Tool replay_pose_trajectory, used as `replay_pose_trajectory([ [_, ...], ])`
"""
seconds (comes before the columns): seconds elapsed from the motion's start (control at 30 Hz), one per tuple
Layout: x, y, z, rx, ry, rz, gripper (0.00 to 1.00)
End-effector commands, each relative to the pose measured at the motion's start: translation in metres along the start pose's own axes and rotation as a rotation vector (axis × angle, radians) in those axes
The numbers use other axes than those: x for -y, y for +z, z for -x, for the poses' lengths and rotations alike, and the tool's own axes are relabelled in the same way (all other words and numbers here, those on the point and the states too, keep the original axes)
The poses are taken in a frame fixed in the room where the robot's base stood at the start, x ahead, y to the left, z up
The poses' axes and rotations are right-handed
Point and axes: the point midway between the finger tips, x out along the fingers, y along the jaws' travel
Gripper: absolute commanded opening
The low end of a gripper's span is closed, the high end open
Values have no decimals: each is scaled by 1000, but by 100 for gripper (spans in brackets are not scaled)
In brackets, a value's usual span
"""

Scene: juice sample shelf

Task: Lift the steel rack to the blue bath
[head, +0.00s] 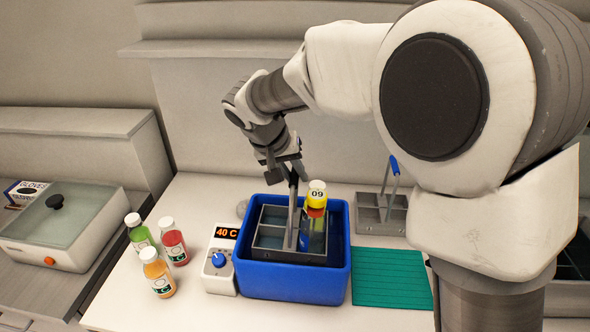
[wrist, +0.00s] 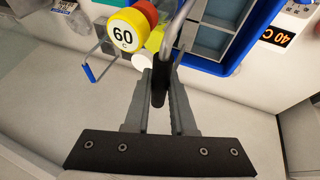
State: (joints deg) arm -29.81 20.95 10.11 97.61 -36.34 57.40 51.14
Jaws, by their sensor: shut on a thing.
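The steel rack (head: 272,240) is a grey divided tray with a tall metal handle. In the head view it is within the walls of the blue bath (head: 290,286); I cannot tell whether it touches the bottom. My gripper (head: 291,174) is above the bath, shut on the handle's dark grip. In the wrist view my gripper (wrist: 160,88) has its fingers closed on that grip, with the rack (wrist: 212,38) and the bath's blue rim (wrist: 200,68) beyond.
A bath control box (head: 219,270) reads 40 C. Left of it stand green (head: 138,233), red (head: 174,243) and orange (head: 157,273) bottles. A second rack with a blue handle (head: 378,214) stands behind a green mat (head: 391,278) on the right. A lidded white box (head: 63,227) is far left.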

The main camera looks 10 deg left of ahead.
Motion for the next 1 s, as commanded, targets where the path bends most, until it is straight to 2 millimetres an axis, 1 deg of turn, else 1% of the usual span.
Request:
replay_pose_trajectory([
  [0.4,11,13,-34,-4,0,-1,0],
  [0.7,18,22,-56,-4,0,-1,0],
  [0.83,20,25,-62,-4,0,-1,0],
  [1.0,21,26,-65,-4,0,-1,0],
])
